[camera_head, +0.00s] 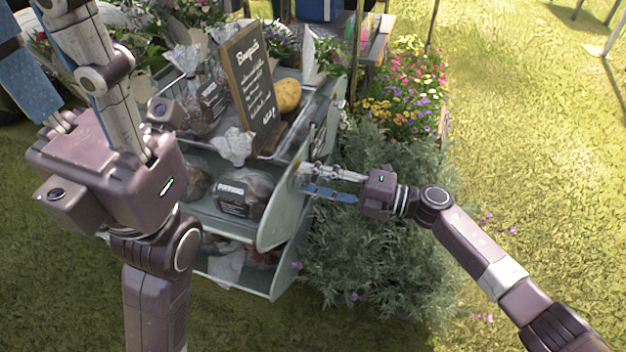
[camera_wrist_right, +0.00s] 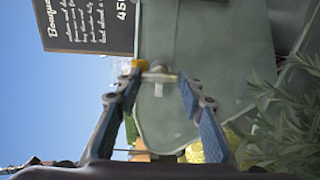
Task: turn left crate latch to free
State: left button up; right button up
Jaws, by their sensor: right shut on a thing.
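The crate is a pale grey-green tiered stand, and its side panel (camera_head: 277,222) faces my right arm in the head view. The panel also fills the middle of the right wrist view (camera_wrist_right: 215,45). The latch (camera_wrist_right: 158,75) is a small metal piece with a yellow part at its left, on this panel. My right gripper (camera_head: 304,179) is at the panel's edge, with its fingertips (camera_wrist_right: 158,84) on both sides of the latch, shut on it. In the head view the fingers mostly hide the latch. My left gripper (camera_head: 55,55) is raised at the upper left; its fingertips run out of view.
A chalkboard sign (camera_head: 252,88) stands on the top shelf beside wrapped goods and a yellow round item (camera_head: 287,95). A wrapped loaf (camera_head: 245,192) lies on the shelf below. Leafy plants (camera_head: 370,250) grow under my right forearm. Open grass (camera_head: 540,130) lies at the right.

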jog(key=shift+f, duration=0.1)
dwell(0.3)
jog(key=o, duration=1.2)
jog(key=shift+d, duration=0.1)
jog(key=v, duration=1.2)
